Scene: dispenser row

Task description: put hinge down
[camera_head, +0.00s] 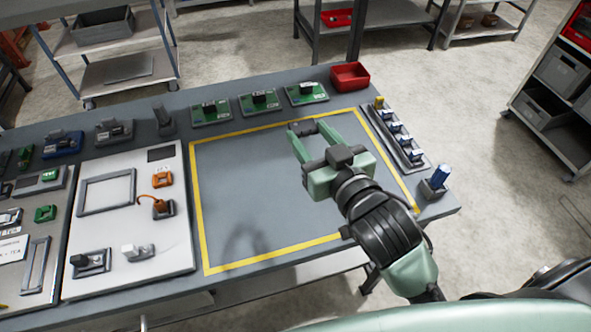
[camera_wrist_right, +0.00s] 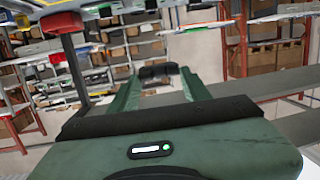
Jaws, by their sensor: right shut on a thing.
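My right gripper (camera_head: 314,130) is shut on a small dark piece, the hinge (camera_head: 303,129), held between its two green fingertips. The gripper and hinge are above the far part of the yellow-outlined grey area (camera_head: 245,200) on the table. In the right wrist view the hinge (camera_wrist_right: 158,71) shows as a dark bar between the fingertips (camera_wrist_right: 160,76), with shelves behind it. A shadow falls on the grey area, apart from the gripper. My left gripper is not in view.
Several green boards (camera_head: 258,102) and a red bin (camera_head: 350,76) line the table's back edge. A rail of small blocks (camera_head: 398,140) and a blue-topped holder (camera_head: 436,181) stand at right. A white panel (camera_head: 115,225) with fixtures lies left. The outlined area looks clear.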

